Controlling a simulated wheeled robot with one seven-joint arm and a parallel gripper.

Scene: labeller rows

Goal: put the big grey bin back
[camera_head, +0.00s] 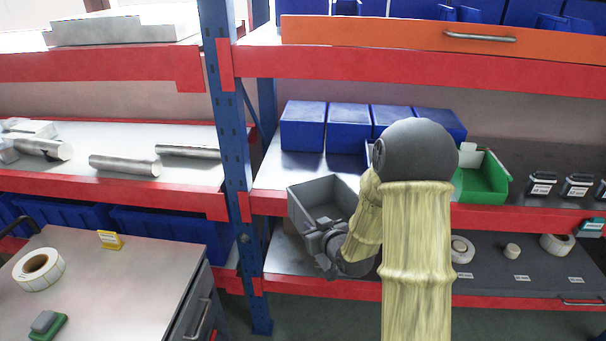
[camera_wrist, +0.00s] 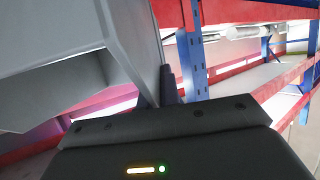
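The big grey bin (camera_head: 310,205) is open-topped and looks empty. It is in front of the middle shelf's red edge, a little tilted, left of my arm in the head view. My gripper (camera_head: 323,228) is at its near wall and appears shut on it. In the wrist view the bin (camera_wrist: 60,85) fills the upper left, and its wall runs down to my gripper's fingers (camera_wrist: 160,92). One dark finger shows on the wall's right side; the other is mostly hidden. My arm hides part of the shelf behind.
Several blue bins (camera_head: 348,128) stand at the back of the middle shelf (camera_head: 285,176). A green bin (camera_head: 485,180) stands right of my arm. A blue upright (camera_head: 233,150) is close on the left. A worktable (camera_head: 120,285) holds a label roll (camera_head: 38,270). Bare shelf shows before the blue bins.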

